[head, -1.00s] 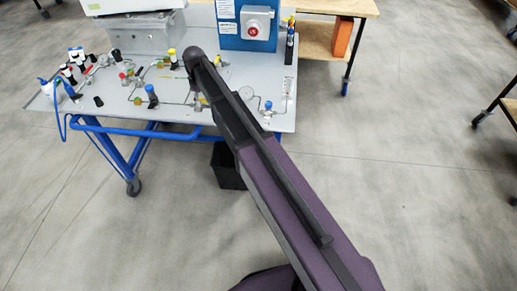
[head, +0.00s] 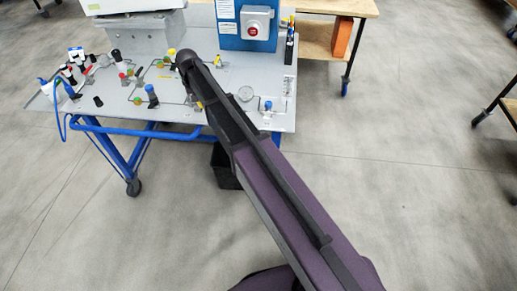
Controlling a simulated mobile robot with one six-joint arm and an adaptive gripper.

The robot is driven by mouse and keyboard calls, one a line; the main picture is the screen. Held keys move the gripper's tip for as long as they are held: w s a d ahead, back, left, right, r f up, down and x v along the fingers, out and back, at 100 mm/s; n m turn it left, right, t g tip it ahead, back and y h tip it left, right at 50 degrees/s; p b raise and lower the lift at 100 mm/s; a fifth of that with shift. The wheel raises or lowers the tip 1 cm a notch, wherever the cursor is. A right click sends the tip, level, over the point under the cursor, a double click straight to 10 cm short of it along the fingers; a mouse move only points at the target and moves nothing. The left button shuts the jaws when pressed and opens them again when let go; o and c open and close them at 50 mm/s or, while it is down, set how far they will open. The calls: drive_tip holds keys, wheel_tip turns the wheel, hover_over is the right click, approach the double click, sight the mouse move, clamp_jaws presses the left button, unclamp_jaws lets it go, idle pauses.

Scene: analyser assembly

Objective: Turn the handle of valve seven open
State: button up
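The analyser panel (head: 210,120) is a grey tilted board with several valves, knobs and thin pipes. Several small handles show on it: a blue-capped one (head: 151,92) near the middle, a blue one (head: 267,106) at the right, and a yellow-topped one (head: 171,54) at the back. I cannot read any labels, so I cannot tell which is valve seven. My arm reaches over the panel from the lower right, its dark end joint near the yellow-topped knob. My gripper is not visible; the arm hides it and part of the panel.
A blue box with a red button (head: 254,31) stands behind the panel. A blue cart frame (head: 120,150) carries the panel, with a black bin (head: 222,168) below. A wooden bench (head: 318,35) stands at the back right.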

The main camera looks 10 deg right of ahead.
drive_tip(key=shift+a+m, duration=0.45)
drive_tip(key=shift+m, duration=0.75)
wheel_tip(320, 180, up, 14)
drive_tip(key=p, duration=1.4)
drive_tip(key=s+d+f+n+b, duration=0.1)
drive_tip(key=s+d+f+b, duration=1.9)
drive_tip(key=s+f+b, duration=0.1)
drive_tip(key=shift+d+f+b, duration=0.25)
drive_tip(key=shift+f+b, duration=0.65)
drive_tip(key=s, duration=0.1)
drive_tip(key=s+d, duration=0.1)
drive_tip(key=s, duration=0.1)
drive_tip(key=s+d, duration=0.1)
drive_tip(key=shift+s+d, duration=0.25)
drive_tip(key=shift+s, duration=0.1)
drive_tip(key=shift+a, duration=0.15)
